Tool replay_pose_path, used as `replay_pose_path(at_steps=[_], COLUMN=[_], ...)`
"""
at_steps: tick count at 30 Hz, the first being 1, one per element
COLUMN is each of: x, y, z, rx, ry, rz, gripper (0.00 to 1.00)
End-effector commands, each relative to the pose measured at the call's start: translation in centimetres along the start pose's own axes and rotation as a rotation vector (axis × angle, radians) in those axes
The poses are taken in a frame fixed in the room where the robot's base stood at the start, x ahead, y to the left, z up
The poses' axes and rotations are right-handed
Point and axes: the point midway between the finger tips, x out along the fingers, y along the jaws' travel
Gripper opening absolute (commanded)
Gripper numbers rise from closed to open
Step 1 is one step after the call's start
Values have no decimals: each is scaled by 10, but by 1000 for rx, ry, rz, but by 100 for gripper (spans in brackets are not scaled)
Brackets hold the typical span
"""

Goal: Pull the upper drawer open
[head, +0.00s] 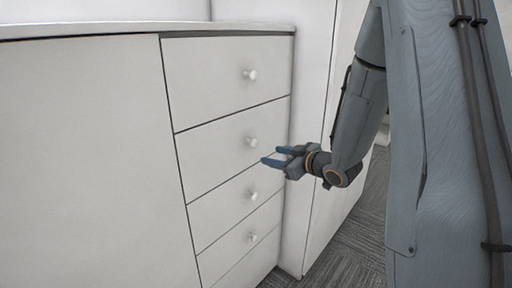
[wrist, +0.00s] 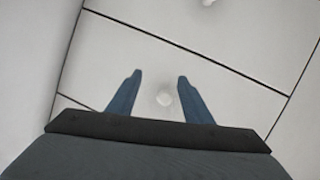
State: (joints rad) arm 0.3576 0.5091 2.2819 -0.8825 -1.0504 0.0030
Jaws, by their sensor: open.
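The upper drawer (head: 215,75) is the top one in a white stack and looks shut, with its round white knob (head: 250,74) bare. My gripper (head: 271,156) is open, with its blue fingers pointing at the drawer fronts. In the head view it is lower than the top knob, just below and right of the second drawer's knob (head: 252,142). In the wrist view, a white knob (wrist: 163,98) shows in the gap between the fingers (wrist: 157,78); I cannot tell which drawer it belongs to. Another knob (wrist: 208,2) shows at the top edge. No grip on a knob is visible.
Two lower drawers with knobs (head: 252,196) (head: 252,237) sit below, all looking shut. A wide plain white panel (head: 85,160) is left of the stack, and a tall white panel (head: 318,150) stands close on its right. Grey carpet (head: 345,235) shows at lower right.

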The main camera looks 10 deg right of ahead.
Motion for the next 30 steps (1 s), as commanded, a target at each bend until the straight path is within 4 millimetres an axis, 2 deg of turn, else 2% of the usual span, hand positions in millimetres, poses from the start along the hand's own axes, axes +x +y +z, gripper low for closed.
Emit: replay_pose_path(at_steps=[6, 11, 14, 24, 30], x=[-9, -13, -6, 41, 56], y=[-4, -7, -9, -16, -18], z=[-18, -25, -30, -46, -50], rx=[-15, -14, -16, -16, -15], ry=[253, 323, 331, 328, 327], rz=[-101, -129, -134, -133, -131], gripper=[46, 46, 46, 46, 46])
